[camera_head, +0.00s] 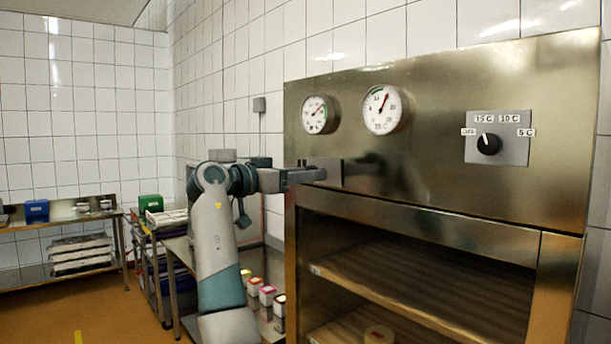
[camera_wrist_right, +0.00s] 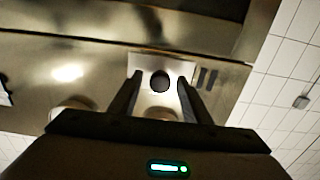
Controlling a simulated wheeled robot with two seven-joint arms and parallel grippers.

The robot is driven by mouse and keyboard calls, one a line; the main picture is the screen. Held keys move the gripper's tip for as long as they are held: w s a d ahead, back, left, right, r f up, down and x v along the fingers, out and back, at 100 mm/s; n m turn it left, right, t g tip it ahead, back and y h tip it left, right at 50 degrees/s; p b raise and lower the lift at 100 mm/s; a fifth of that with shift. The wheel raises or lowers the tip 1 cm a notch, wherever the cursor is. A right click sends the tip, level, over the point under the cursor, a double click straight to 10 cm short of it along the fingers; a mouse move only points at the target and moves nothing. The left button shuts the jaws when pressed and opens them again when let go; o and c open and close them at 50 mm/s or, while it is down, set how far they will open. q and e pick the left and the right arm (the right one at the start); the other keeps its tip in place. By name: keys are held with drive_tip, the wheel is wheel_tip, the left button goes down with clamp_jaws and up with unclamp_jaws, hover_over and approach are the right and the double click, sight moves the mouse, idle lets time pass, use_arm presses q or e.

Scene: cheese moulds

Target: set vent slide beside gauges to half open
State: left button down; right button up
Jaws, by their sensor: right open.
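The vent slide is a small metal plate (camera_head: 335,172) low on the steel cabinet front, below the two round gauges (camera_head: 318,114) (camera_head: 383,110). My right gripper (camera_head: 316,175) is at the plate in the head view and hides part of it. In the right wrist view the plate shows a dark round knob (camera_wrist_right: 159,80) between the open fingers of my right gripper (camera_wrist_right: 160,88). Dark vent slots (camera_wrist_right: 207,78) show beside the plate there. I cannot tell whether the fingers touch the knob. My left gripper is out of view.
A dial (camera_head: 488,145) with temperature labels sits on the panel at right. Below is an open cabinet with shelves (camera_head: 400,290). Tables with a blue box (camera_head: 37,211), a green box (camera_head: 150,203) and stacked trays (camera_head: 80,253) stand at left.

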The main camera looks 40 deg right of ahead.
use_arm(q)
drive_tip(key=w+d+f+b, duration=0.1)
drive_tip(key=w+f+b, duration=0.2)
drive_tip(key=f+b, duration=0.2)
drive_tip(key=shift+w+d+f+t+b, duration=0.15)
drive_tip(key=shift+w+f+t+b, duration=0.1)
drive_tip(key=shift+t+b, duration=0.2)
use_arm(e)
drive_tip(key=s+a, duration=0.1)
drive_tip(key=a, duration=1.6)
drive_tip(key=shift+s+a, duration=0.15)
drive_tip(key=shift+s, duration=0.05)
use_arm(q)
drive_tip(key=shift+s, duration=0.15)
